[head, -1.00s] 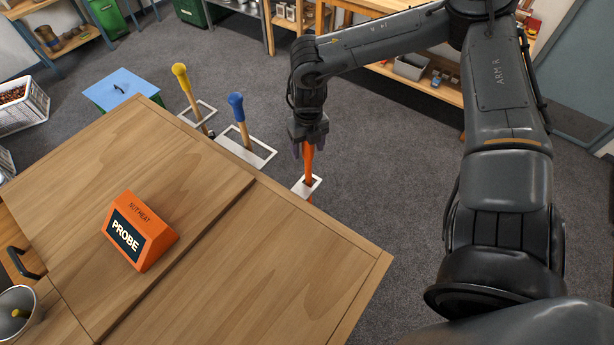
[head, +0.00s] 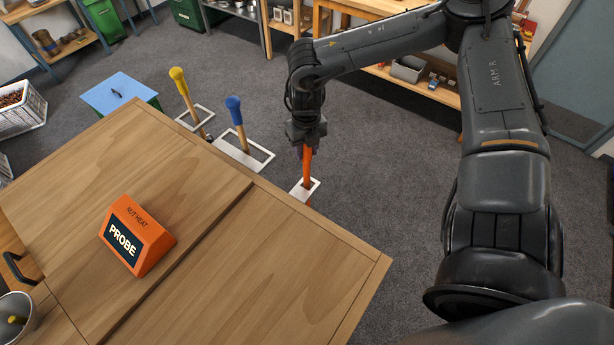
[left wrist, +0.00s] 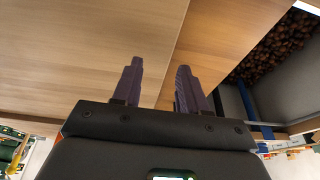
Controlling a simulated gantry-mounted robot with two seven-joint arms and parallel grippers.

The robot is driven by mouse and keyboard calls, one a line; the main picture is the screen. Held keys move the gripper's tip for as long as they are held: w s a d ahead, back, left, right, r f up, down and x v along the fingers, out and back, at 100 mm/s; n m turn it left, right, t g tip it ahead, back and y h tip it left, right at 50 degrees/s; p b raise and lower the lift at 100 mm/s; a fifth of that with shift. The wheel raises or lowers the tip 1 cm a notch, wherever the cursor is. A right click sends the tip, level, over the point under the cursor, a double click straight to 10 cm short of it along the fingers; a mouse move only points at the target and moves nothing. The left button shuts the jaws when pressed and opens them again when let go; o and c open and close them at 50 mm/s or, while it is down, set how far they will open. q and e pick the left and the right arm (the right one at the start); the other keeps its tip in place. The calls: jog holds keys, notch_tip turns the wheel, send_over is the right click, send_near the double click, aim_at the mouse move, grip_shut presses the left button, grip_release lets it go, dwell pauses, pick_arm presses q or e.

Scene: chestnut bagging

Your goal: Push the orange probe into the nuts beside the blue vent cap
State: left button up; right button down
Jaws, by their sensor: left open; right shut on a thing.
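Chestnuts (left wrist: 274,46) lie in a grey-walled container at the right of the left wrist view. I cannot pick out the blue vent cap. My left gripper (left wrist: 160,64) is open and empty, close to a wooden surface. It is not visible in the head view.
An orange box (head: 140,236) labelled NUT HEAT PROBE sits on the wooden table (head: 270,270). A metal bowl (head: 12,308) shows at lower left. The table's right part is clear.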

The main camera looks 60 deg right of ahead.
pick_arm(q)
jog(key=shift+s+a+r+p, duration=0.15)
jog(key=shift+a+r+p, duration=0.1)
jog(key=shift+r+p, duration=0.2)
jog(key=shift+s+a+r+p, duration=0.1)
jog(key=shift+a+r+p, duration=0.1)
jog(key=shift+r+p, duration=0.25)
pick_arm(e)
jog(key=shift+s+a+r, duration=0.45)
jog(key=shift+s+r, duration=0.05)
jog(key=shift+s, duration=0.15)
pick_arm(q)
jog(key=shift+r+p, duration=0.65)
jog(key=shift+p, duration=0.05)
pick_arm(e)
notch_tip(320, 180, up, 2)
jog(key=shift+w+d+r, duration=0.15)
jog(key=shift+r, duration=0.1)
pick_arm(q)
jog(key=shift+r+p, duration=0.9)
pick_arm(e)
jog(key=shift+r, duration=1.4)
pick_arm(q)
jog(key=shift+d+r+p, duration=0.1)
jog(key=shift+r+p, duration=1.05)
pick_arm(e)
jog(key=shift+r, duration=1.9)
